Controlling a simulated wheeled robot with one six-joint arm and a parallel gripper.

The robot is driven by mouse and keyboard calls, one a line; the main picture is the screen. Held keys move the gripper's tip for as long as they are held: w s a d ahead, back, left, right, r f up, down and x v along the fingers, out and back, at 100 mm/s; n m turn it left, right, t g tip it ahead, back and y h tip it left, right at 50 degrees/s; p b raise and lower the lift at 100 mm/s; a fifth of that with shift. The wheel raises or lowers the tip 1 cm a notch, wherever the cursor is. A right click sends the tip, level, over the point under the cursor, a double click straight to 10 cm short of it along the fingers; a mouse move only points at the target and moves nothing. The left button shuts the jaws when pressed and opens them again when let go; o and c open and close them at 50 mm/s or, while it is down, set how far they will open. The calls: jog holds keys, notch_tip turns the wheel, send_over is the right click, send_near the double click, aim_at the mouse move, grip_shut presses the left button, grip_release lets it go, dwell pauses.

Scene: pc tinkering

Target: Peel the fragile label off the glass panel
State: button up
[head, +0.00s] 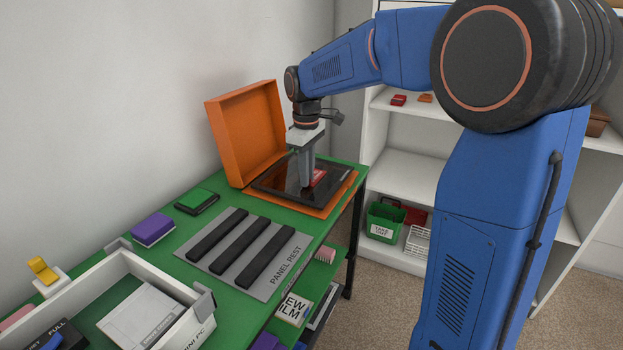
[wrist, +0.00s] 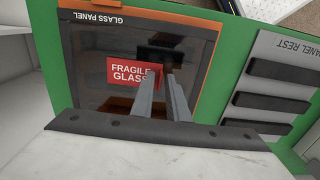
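The fragile label (wrist: 131,72) is a red rectangle with white "FRAGILE GLASS" lettering on the dark, glossy glass panel (wrist: 95,40). In the head view the label (head: 319,177) shows just right of my fingers, on the panel (head: 275,180). My gripper (wrist: 162,72) points down at the panel, its fingertips at the label's right edge in the wrist view. A narrow gap shows between the two fingers. In the head view my gripper (head: 306,184) is seen side-on. Whether the tips touch the label or glass is hidden; the label looks flat.
The panel lies in an orange case with its lid (head: 247,132) raised behind. A grey panel rest (head: 290,262) with black bars lies beside it on the green bench. A purple block (head: 153,229), a green-topped block (head: 197,201) and a white bin (head: 190,318) stand farther left.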

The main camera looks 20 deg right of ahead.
grip_shut()
jog(key=shift+s+a+r, duration=0.2)
jog(key=shift+r, duration=0.7)
jog(key=shift+s+a+r, duration=0.15)
jog(key=shift+r, duration=0.7)
dwell(0.9)
notch_tip(320, 180, up, 5)
dwell(1.0)
